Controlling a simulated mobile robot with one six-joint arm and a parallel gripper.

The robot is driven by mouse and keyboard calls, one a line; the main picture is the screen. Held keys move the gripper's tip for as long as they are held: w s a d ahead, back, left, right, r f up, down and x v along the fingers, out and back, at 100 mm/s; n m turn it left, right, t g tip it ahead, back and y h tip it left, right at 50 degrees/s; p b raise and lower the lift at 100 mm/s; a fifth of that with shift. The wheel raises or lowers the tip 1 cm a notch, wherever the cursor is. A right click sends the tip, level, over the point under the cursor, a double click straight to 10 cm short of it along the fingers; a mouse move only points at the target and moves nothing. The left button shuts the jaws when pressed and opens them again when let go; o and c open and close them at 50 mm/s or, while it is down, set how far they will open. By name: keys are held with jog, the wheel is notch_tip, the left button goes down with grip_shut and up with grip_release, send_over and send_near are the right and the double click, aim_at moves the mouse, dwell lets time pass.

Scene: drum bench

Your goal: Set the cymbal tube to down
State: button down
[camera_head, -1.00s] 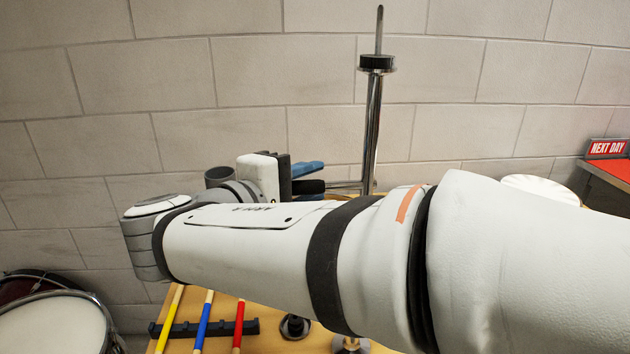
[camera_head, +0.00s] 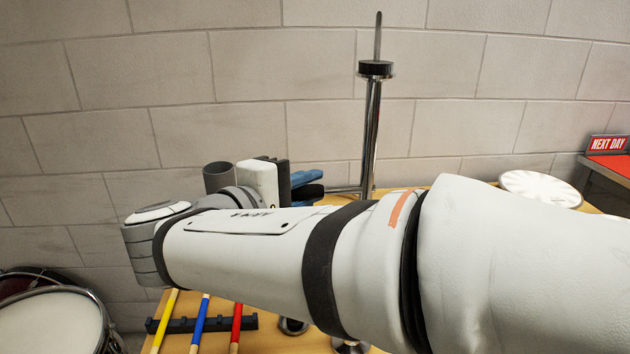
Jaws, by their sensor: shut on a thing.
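The cymbal tube (camera_head: 371,130) is an upright chrome tube behind my arm. It carries a black round piece (camera_head: 376,68) and a thin rod on top. A thin chrome side bar (camera_head: 342,190) reaches left from it, low down, to my gripper. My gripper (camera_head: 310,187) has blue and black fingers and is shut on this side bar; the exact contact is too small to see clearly. The lower end of the tube is hidden behind my arm.
Below my arm, yellow, blue and red sticks (camera_head: 236,325) lie across a black rack (camera_head: 180,325) on the wooden bench. A white round disc (camera_head: 540,188) lies at right, near a red NEXT DAY sign (camera_head: 608,144). A drum (camera_head: 50,322) stands lower left. A block wall is behind.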

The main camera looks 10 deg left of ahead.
notch_tip(320, 180, down, 7)
jog(key=b, duration=0.4)
jog(key=shift+f, duration=0.25)
jog(key=c, duration=1.4)
grip_release()
jog(key=shift+o, duration=0.5)
jog(key=v, duration=0.8)
jog(key=shift+p, duration=0.35)
